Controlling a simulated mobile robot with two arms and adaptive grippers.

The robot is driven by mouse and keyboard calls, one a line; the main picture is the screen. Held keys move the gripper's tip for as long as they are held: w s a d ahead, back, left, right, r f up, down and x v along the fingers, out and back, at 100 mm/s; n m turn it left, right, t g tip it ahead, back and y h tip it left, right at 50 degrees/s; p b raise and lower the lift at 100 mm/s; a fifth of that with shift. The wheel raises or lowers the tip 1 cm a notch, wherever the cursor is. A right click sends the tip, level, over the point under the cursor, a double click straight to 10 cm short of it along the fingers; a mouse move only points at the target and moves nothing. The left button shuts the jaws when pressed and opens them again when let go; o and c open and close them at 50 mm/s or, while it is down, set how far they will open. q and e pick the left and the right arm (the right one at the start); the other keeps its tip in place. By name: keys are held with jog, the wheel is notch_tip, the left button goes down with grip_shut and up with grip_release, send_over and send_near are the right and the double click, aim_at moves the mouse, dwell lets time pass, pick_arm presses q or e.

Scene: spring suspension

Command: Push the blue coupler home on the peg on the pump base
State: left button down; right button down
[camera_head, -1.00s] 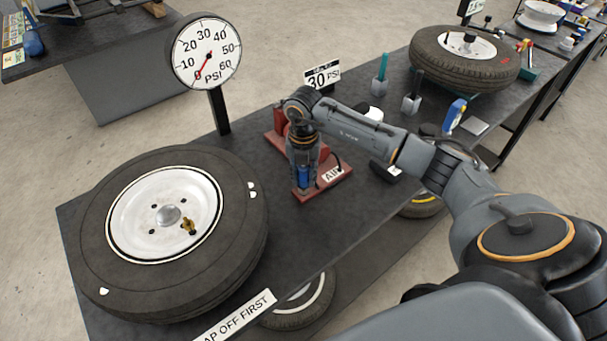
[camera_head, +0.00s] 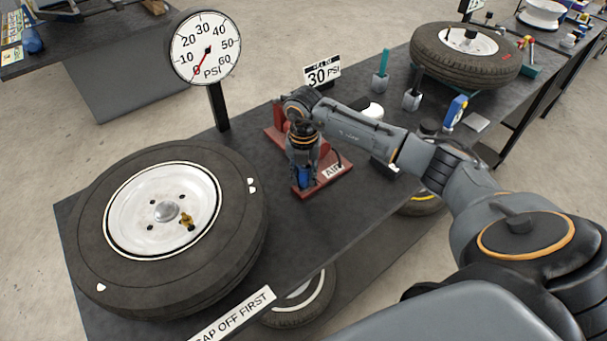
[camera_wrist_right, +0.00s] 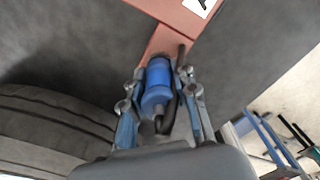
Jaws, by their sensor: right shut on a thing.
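The blue coupler (camera_wrist_right: 158,85) is between the fingers of my right gripper (camera_wrist_right: 165,85), which is shut on it. In the head view the coupler (camera_head: 304,177) shows low between the fingers of the right gripper (camera_head: 304,180), which points down. It is over the front edge of the red pump base (camera_head: 328,184), which carries an AIR label. In the wrist view the red base (camera_wrist_right: 185,20) lies just beyond the coupler's far end. The peg is hidden, so I cannot tell how far the coupler sits on it. My left gripper is out of view.
A large tyre on a white rim (camera_head: 215,256) lies at the left of the dark table. A PSI gauge (camera_head: 205,48) with its needle near 0 stands behind it. A 30 PSI sign (camera_head: 322,75) stands behind the pump. Another tyre (camera_head: 428,55) lies at the far right.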

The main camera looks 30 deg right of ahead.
jog(key=shift+s+f, duration=0.15)
jog(key=shift+f, duration=0.25)
jog(key=c, duration=1)
grip_release()
jog(key=shift+o, duration=0.2)
jog(key=shift+w+r+p, duration=0.2)
jog(key=shift+r+p, duration=0.3)
jog(key=shift+r, duration=0.4)
jog(key=shift+s+r+p, duration=0.1)
jog(key=shift+r+p, duration=1.7)
jog(key=shift+r, duration=0.8)
jog(key=shift+a+f, duration=0.1)
jog(key=shift+f, duration=0.05)
